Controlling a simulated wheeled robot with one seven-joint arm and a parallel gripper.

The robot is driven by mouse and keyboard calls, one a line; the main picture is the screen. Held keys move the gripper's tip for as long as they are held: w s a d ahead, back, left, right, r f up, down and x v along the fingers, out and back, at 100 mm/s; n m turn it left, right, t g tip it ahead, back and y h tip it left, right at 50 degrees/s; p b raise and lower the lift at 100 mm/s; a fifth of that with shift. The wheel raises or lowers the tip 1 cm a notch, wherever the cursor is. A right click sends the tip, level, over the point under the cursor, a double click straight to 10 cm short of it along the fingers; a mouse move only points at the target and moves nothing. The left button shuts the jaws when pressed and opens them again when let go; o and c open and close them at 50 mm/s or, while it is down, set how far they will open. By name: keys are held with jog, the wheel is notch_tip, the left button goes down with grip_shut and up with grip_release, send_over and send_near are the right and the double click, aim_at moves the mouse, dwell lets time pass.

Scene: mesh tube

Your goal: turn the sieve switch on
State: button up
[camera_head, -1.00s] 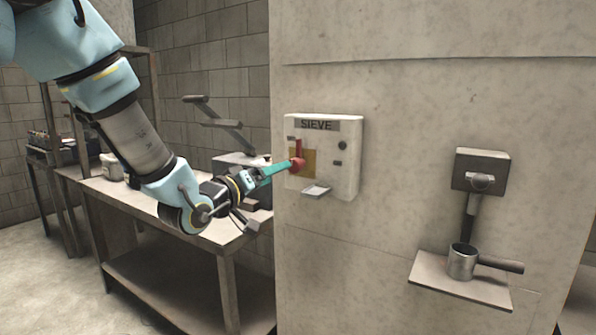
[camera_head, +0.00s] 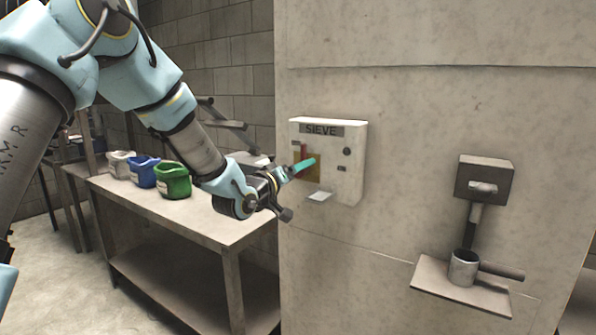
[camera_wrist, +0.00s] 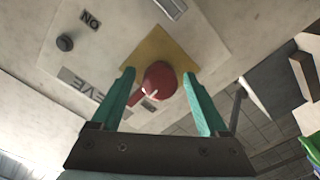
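The sieve switch box (camera_head: 355,185) is a pale panel labelled SIEVE on the wall, with a yellow-brown plate and a red lever (camera_head: 303,149). My gripper (camera_head: 305,165) is at the front of the plate, its teal fingers covering the lever's knob in the head view. In the wrist view, the red round knob (camera_wrist: 158,80) lies between the two teal fingers of my gripper (camera_wrist: 160,90). The fingers are spread, with a visible gap on each side of the knob. An ON label (camera_wrist: 90,20) shows upside down. I cannot tell the lever's exact position.
A small ledge (camera_head: 319,196) juts from the box's bottom. To the right are a dark wall-mounted device (camera_head: 485,180) and a shelf (camera_head: 440,280) with a metal handled cup (camera_head: 463,268). A table (camera_head: 215,226) at left holds white, blue (camera_head: 143,171) and green (camera_head: 173,181) containers.

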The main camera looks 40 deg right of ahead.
grip_shut()
dwell(0.4)
jog(key=shift+f+m+b, duration=0.15)
jog(key=shift+m+b, duration=0.15)
jog(key=shift+b, duration=0.45)
jog(key=m+b, duration=0.2)
jog(key=b, duration=0.1)
jog(key=shift+f, duration=0.2)
jog(key=m+b, duration=0.6)
jog(key=b, duration=0.3)
jog(key=shift+s, duration=0.1)
jog(key=m+b, duration=0.5)
jog(key=b, duration=0.2)
jog(key=shift+m, duration=0.3)
jog(key=m+b, duration=0.3)
jog(key=shift+r+m+b, duration=0.25)
jog(key=shift+m+b, duration=0.05)
